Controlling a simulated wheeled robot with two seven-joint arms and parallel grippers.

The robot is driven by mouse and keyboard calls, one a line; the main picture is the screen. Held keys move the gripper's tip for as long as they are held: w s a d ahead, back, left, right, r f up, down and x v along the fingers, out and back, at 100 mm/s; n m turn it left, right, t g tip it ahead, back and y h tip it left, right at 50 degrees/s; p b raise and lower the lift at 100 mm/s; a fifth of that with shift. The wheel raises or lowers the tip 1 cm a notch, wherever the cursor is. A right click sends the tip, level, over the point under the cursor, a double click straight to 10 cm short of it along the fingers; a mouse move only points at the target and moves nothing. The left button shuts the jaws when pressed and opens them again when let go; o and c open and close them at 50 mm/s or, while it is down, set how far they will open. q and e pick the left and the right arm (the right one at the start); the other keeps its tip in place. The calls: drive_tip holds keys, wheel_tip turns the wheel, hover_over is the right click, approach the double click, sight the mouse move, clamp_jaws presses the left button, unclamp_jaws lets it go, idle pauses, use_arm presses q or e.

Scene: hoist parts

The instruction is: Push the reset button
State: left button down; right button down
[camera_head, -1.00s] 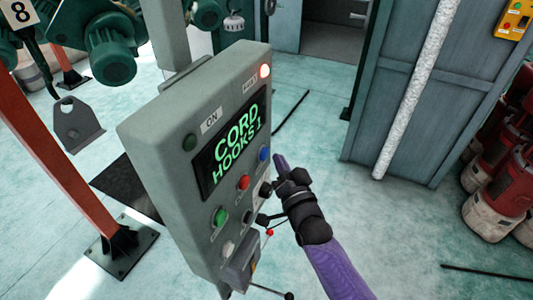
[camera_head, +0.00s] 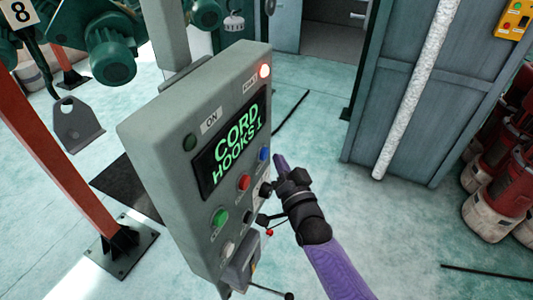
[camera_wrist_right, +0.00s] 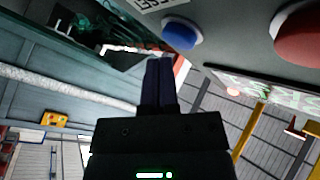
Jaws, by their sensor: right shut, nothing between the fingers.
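The grey control box (camera_head: 145,165) stands tilted in the head view, with a lit screen reading "CORD HOOKS 1". A blue button (camera_head: 264,154) is at the right end of its button row. It also shows in the right wrist view (camera_wrist_right: 182,33), beside a partly cut-off label that seems to read "RESET". My right gripper (camera_head: 279,160) is shut and empty, its fingertips just right of the blue button. In the right wrist view its fingers (camera_wrist_right: 158,68) point up, with the tips below the button and seemingly apart from it. My left gripper is not in view.
A red button (camera_head: 244,181) and a green button (camera_head: 220,217) sit on the same face, with dark knobs below. An orange-red post (camera_head: 62,140) stands left. Open floor lies right of the box.

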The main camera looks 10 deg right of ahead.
drive_tip(key=shift+w+a, duration=0.25)
drive_tip(key=shift+a, duration=0.15)
drive_tip(key=shift+w+a+b, duration=0.2)
drive_tip(key=shift+a+b, duration=0.1)
idle(0.8)
drive_tip(key=shift+d, duration=0.1)
drive_tip(key=shift+s+d+p, duration=0.35)
drive_tip(key=shift+s+d, duration=0.1)
drive_tip(key=shift+d, duration=0.1)
drive_tip(key=shift+d, duration=0.1)
drive_tip(key=s+d+p, duration=0.1)
drive_tip(key=d, duration=0.1)
drive_tip(key=s+d, duration=0.1)
drive_tip(key=d, duration=0.1)
drive_tip(key=shift+s+p, duration=0.4)
